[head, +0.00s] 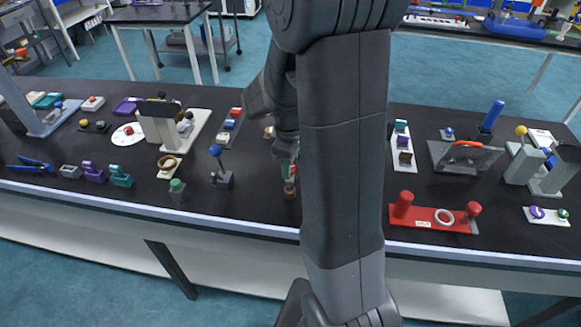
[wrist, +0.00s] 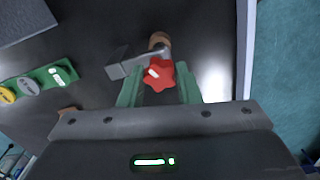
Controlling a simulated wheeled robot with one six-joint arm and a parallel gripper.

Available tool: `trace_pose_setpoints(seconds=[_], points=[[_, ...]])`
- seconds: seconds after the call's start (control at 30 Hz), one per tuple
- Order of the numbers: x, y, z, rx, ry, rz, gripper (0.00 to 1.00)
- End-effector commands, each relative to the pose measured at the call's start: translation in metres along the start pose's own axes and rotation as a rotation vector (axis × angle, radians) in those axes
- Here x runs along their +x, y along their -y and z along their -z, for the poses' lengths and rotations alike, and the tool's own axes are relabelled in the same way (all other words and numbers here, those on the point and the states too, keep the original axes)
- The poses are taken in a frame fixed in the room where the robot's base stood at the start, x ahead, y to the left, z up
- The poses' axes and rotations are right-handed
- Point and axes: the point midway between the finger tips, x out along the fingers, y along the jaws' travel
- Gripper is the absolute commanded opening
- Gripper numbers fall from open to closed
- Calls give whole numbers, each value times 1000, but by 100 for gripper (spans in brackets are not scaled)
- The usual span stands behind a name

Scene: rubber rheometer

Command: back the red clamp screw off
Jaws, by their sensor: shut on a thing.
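The red clamp screw (wrist: 158,75) has a star-shaped knob, seen in the wrist view between the two green fingers of my gripper (wrist: 159,84). My gripper is shut on this knob. Just beyond the knob are a grey block (wrist: 124,65) and a brown round piece (wrist: 159,40); how they join the screw is hard to tell. In the head view my gripper (head: 286,158) points down at the bench near its front edge. My arm hides much of this spot there, and only a small reddish-brown part (head: 290,188) shows below the fingers.
The black bench (head: 255,190) has its front edge close by. To the right lies a red fixture (head: 430,217) with two posts and a ring. A green button strip (wrist: 45,80) shows in the wrist view.

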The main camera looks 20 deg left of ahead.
Motion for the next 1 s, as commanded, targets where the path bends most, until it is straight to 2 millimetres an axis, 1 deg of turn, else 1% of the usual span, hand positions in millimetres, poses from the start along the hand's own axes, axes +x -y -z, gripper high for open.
trace_pose_setpoints(seconds=[0.13, 0.47, 0.8, 1.0], points=[[0, 0, 0, -70, 0, 0, 7], [0, 0, 0, -92, 0, 0, 7], [0, 0, 0, -420, 0, 0, 7], [0, 0, 0, -476, 0, 0, 7]])
